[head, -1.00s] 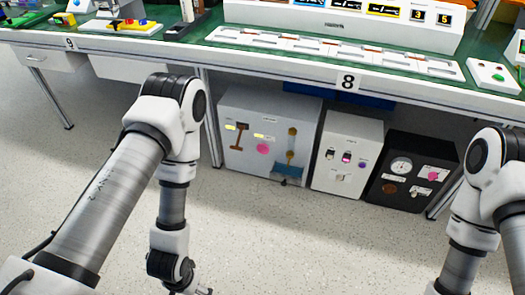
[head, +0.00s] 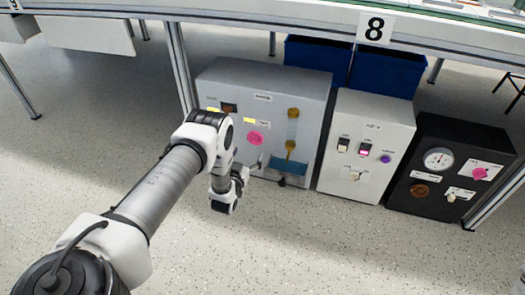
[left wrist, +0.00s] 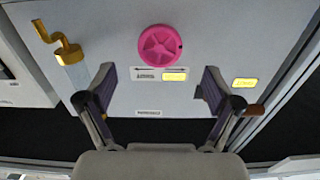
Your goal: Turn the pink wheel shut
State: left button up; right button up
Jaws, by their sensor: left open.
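The pink wheel (head: 255,138) is a round, spoked handle on the front of the large grey box (head: 225,75). In the left wrist view the pink wheel (left wrist: 160,45) shows whole, above the space between my fingers, with nothing touching it. My left gripper (left wrist: 157,85) is open and empty, its two dark fingers spread wide in front of the panel. In the head view most of this gripper is hidden behind my own wrist, just below the wheel. My right gripper is out of view.
A yellow crank (head: 291,146) is beside the wheel, with yellow labels (head: 249,121) near it. A white switch box (head: 365,125) and a black gauge box (head: 450,150) stand to the right. Blue bins (head: 385,72) are behind. The table edge (head: 250,12) overhangs; the floor in front is clear.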

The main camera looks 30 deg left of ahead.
aim_at(254, 140)
pick_arm(q)
jog(key=b+x, duration=0.3)
jog(key=x, duration=0.4)
jog(key=shift+b, duration=0.3)
jog(key=shift+w, duration=0.15)
jog(key=shift+r, duration=0.1)
jog(key=c, duration=1.1)
